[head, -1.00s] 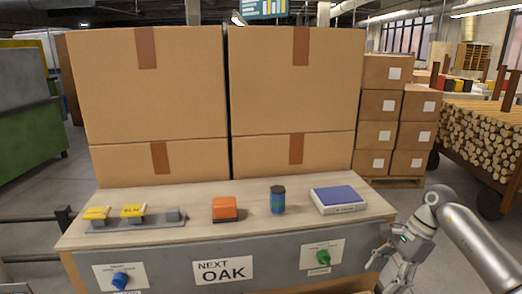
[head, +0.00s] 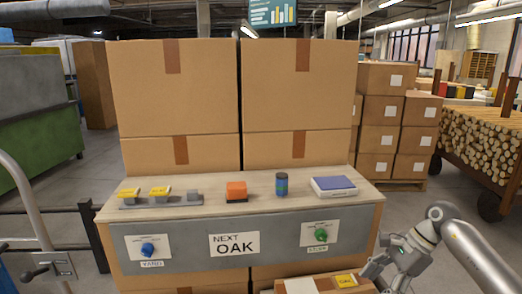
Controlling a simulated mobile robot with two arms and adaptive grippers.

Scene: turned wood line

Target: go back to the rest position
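My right gripper (head: 382,272) is at the lower right of the head view, on the arm that comes in from the right. Its fingers point down and left, beside the right end of the bench (head: 255,206). They are small and partly hidden, so I cannot tell whether they are open or shut. My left gripper is not in view.
On the bench stand a rack (head: 160,199) with yellow-topped pieces, an orange block (head: 236,191), a blue-green can (head: 281,184) and a blue-topped box (head: 333,187). The front panel has a blue knob (head: 148,249) and a green knob (head: 320,234). Large cartons (head: 177,95) stand behind. A black railing (head: 92,235) is at left.

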